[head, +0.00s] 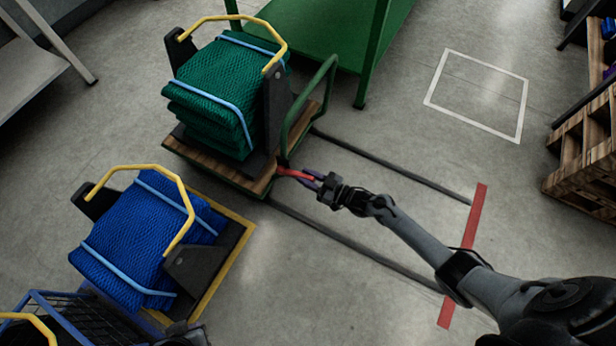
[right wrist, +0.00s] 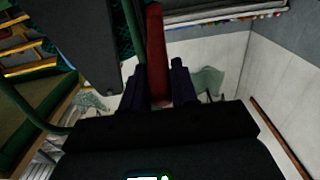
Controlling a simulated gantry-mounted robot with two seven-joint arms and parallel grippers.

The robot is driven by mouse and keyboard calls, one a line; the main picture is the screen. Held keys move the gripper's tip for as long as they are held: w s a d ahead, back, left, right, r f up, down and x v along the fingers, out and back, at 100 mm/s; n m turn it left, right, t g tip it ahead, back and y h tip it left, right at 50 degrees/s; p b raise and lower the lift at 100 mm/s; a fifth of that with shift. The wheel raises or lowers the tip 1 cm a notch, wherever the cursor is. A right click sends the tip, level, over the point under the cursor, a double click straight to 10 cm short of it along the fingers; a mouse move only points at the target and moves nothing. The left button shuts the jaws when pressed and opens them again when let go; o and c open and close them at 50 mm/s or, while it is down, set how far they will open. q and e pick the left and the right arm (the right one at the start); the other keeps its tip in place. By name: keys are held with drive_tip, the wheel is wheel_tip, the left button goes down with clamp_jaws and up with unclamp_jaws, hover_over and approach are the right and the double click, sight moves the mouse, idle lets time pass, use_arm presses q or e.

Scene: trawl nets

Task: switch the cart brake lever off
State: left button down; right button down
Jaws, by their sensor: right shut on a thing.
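The cart (head: 219,169) has a wooden deck and a green push handle (head: 309,104), and it carries a stack of folded green net (head: 213,95) in a black cradle with a yellow bar. The red brake lever (head: 291,174) sticks out from the cart's near right corner. My right gripper (head: 314,180) is at the lever's outer end, its fingers on either side of it. In the right wrist view the red lever (right wrist: 156,50) stands between the two dark fingers, and the gripper is shut on it. My left gripper does not show.
Two dark floor rails (head: 390,165) run from the cart to a red floor stripe (head: 474,220). A blue net bundle (head: 150,240) sits on a yellow-edged base at lower left. A green table (head: 340,35) stands behind the cart. Wooden pallets (head: 585,150) are at right.

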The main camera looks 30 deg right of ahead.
sight(297, 173)
drive_tip(key=shift+r+p, duration=0.25)
drive_tip(key=shift+p, duration=0.2)
drive_tip(key=w+r+g+h+p, duration=0.1)
drive_tip(key=p, duration=0.3)
drive_tip(key=a+r+g+h+p, duration=0.1)
drive_tip(key=r+g+p, duration=0.1)
drive_tip(key=p, duration=0.2)
drive_tip(key=w+r+g+h+p, duration=0.1)
drive_tip(key=p, duration=0.3)
drive_tip(key=shift+w+a+r+g, duration=0.3)
drive_tip(key=shift+w+a+r+g+h+p, duration=0.15)
drive_tip(key=shift+w+a+g+h+p, duration=0.35)
drive_tip(key=shift+p, duration=0.65)
drive_tip(key=shift+d, duration=0.15)
drive_tip(key=c, duration=1)
unclamp_jaws()
drive_tip(key=shift+o, duration=0.2)
